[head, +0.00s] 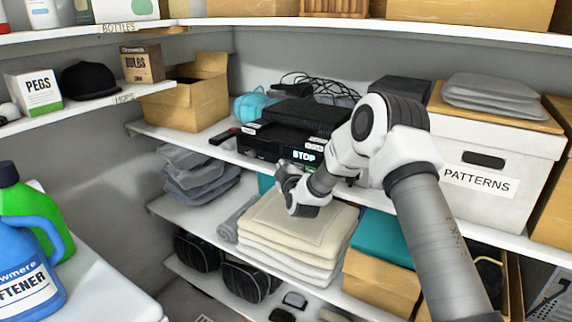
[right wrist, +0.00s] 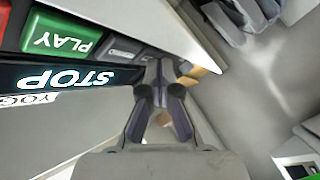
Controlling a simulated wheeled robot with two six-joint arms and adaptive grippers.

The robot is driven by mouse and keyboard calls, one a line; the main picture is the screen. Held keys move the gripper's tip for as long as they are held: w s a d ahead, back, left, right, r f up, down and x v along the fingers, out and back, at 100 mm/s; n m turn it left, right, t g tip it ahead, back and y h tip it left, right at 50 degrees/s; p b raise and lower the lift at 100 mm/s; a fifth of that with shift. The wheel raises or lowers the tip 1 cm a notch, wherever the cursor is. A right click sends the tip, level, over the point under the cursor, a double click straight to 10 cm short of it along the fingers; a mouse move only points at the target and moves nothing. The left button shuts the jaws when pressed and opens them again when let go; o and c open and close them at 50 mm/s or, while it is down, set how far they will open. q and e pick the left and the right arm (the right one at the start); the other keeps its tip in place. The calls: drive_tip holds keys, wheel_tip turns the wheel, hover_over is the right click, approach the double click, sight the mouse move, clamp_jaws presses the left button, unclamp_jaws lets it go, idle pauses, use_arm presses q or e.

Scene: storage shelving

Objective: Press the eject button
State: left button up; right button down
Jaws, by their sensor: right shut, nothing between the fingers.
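The black player (head: 262,149) sits on the middle shelf, and its display reads STOP (head: 304,157). In the right wrist view its front appears upside down, with the STOP display (right wrist: 66,79), a green PLAY button (right wrist: 62,39), part of a red button (right wrist: 4,14) and a grey button (right wrist: 123,50) whose label I cannot read. My right gripper (head: 282,174) is in front of the player's lower front edge. In the wrist view its fingertips (right wrist: 159,68) are together and empty, just right of the grey button; I cannot tell whether they touch the player.
Folded cream towels (head: 290,225) lie on the shelf below my right gripper. A white PATTERNS box (head: 484,189) stands right of my right arm. An open cardboard box (head: 187,105) stands left of the player. The shelf edge (head: 215,151) runs close below the player.

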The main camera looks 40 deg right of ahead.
drive_tip(key=shift+d, duration=0.15)
idle(0.4)
drive_tip(key=shift+s+a, duration=0.3)
drive_tip(key=shift+a, duration=0.45)
drive_tip(key=a, duration=0.1)
drive_tip(key=s+a, duration=0.1)
drive_tip(key=a, duration=0.1)
drive_tip(key=s+a, duration=0.1)
drive_tip(key=shift+a, duration=0.3)
idle(0.5)
